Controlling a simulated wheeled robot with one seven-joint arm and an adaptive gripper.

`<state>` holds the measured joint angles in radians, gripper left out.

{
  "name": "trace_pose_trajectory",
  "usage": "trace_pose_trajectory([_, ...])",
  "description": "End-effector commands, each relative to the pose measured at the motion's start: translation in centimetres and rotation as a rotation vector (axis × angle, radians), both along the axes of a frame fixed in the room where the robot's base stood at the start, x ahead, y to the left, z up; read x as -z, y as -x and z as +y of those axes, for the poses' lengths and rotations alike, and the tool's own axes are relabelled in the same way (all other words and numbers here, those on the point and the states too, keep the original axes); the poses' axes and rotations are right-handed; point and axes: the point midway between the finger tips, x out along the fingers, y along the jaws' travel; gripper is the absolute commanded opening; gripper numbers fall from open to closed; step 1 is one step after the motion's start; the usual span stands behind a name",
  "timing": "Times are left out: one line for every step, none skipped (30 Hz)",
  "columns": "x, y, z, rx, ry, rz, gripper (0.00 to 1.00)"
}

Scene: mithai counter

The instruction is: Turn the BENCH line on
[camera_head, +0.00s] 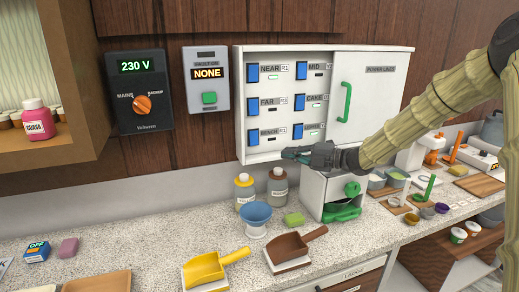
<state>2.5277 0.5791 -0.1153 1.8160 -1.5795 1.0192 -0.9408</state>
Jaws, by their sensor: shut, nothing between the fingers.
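The white switch panel (239,100) on the wall holds blue rocker switches with labels. The BENCH switch (253,137) is at the bottom of the left column, below FAR (252,105) and NEAR (252,73). My gripper (288,153) is shut and empty. In the picture it lies at the panel's lower edge, just right of and below the BENCH switch. I cannot tell whether it touches the panel.
The panel's right half is a white POWER LINES door (371,100) with a green handle (345,103). A 230 V selector box (139,91) and a NONE display unit (207,80) hang to the left.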

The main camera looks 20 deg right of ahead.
Motion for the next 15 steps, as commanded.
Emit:
trace_pose_trajectory([0.0, 0.0, 0.0, 0.001, 0.000, 0.000, 0.00])
trace_pose_trajectory([0.0, 0.0, -0.1, 0.001, -0.001, 0.001, 0.00])
trace_pose_trajectory([0.0, 0.0, -0.1, 0.001, -0.001, 0.001, 0.00])
trace_pose_trajectory([0.0, 0.0, -0.1, 0.001, -0.001, 0.001, 0.00])
trace_pose_trajectory([0.0, -0.1, 0.0, 0.001, -0.001, 0.001, 0.00])
trace_pose_trajectory([0.0, -0.1, 0.1, 0.001, -0.001, 0.001, 0.00])
trace_pose_trajectory([0.0, -0.3, 0.2, 0.001, 0.000, 0.000, 0.00])
trace_pose_trajectory([0.0, -0.4, 0.3, 0.002, 0.000, 0.000, 0.00])
trace_pose_trajectory([0.0, -0.6, 0.5, 0.002, 0.000, 0.000, 0.00])
trace_pose_trajectory([0.0, -0.8, 0.7, 0.002, 0.001, 0.001, 0.00])
trace_pose_trajectory([0.1, -1.0, 1.0, 0.003, 0.000, 0.001, 0.00])
trace_pose_trajectory([0.1, -1.4, 1.3, 0.003, 0.000, 0.001, 0.00])
trace_pose_trajectory([0.0, -1.7, 1.6, 0.003, 0.000, 0.001, 0.00])
trace_pose_trajectory([0.1, -2.0, 1.9, 0.003, -0.001, 0.001, 0.00])
trace_pose_trajectory([0.2, -2.3, 2.3, 0.003, 0.000, 0.002, 0.00])
